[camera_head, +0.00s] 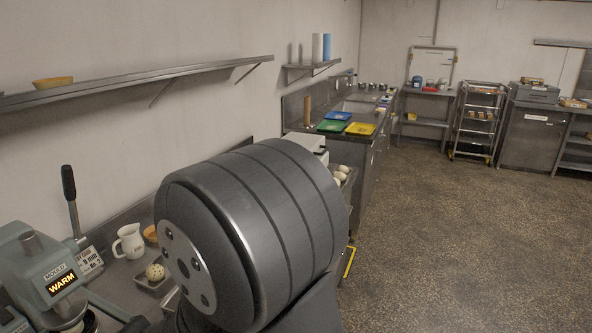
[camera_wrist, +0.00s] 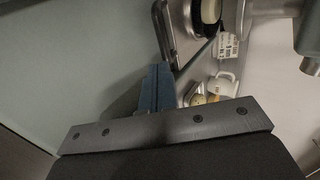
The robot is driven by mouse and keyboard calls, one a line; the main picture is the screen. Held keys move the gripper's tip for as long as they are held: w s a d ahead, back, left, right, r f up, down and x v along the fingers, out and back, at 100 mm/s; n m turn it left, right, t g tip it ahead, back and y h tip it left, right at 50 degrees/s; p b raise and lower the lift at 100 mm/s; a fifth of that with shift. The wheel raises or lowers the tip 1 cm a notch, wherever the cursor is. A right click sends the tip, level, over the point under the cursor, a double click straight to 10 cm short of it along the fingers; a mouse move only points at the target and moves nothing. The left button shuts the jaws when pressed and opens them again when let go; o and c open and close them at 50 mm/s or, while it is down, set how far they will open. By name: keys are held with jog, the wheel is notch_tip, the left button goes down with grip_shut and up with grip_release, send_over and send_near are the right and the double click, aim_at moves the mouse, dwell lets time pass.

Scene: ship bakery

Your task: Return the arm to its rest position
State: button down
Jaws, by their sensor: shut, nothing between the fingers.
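My gripper (camera_wrist: 160,72) shows in the wrist view, with its two blue-grey fingers shut together and nothing between them. The fingers point up in the picture, over a plain grey-green surface and the edge of the work area. In the head view a large dark grey joint of my own arm fills the lower middle, and my gripper is not visible there. The arm hides part of the near counter.
A wall shelf (camera_head: 140,76) runs above. The speckled floor (camera_head: 470,230) at right is clear.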

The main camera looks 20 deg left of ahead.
jog(key=shift+x, duration=1.2)
jog(key=d, duration=0.9)
jog(key=shift+d, duration=0.2)
jog(key=v, duration=0.3)
jog(key=shift+d, duration=0.4)
jog(key=v, duration=0.6)
jog(key=shift+d+r, duration=0.25)
